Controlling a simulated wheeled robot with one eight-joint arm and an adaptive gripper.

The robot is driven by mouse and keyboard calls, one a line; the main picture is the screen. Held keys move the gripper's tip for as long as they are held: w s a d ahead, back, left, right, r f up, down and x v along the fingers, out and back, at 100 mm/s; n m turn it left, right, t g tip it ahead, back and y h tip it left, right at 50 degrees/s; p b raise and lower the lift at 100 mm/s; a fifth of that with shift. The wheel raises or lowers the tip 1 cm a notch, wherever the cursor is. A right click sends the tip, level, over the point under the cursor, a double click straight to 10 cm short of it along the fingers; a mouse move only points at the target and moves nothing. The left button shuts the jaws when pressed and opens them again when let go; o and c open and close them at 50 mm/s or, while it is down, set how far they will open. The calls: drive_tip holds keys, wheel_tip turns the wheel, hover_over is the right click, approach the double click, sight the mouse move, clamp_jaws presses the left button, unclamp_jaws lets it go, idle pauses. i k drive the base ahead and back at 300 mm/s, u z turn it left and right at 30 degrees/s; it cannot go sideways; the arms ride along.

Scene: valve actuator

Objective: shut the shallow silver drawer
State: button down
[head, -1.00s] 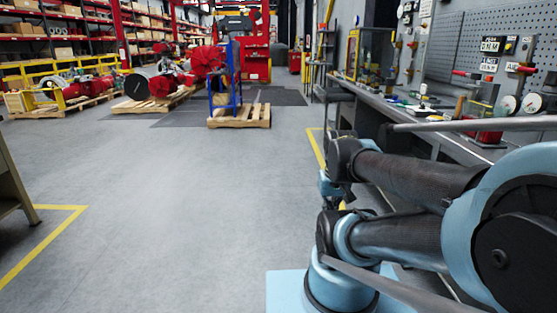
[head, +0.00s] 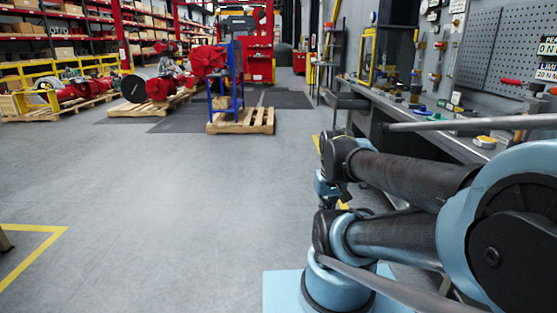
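I cannot pick out a shallow silver drawer in the head view. A long grey workbench (head: 455,143) runs along the right side, and its front is largely hidden behind my arm. My arm (head: 410,180) is folded across the lower right of the picture. My gripper cannot be made out, so its state does not show.
Open grey floor (head: 170,190) lies ahead and to the left, with yellow floor lines (head: 40,245). A wooden pallet (head: 240,121) with a blue stand (head: 222,85) is ahead. Red machinery on pallets and stocked shelves (head: 50,30) stand at the far left.

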sight(337, 100)
drive_tip(key=z, duration=0.05)
drive_tip(key=i, duration=3.65)
drive_tip(key=z, duration=0.1)
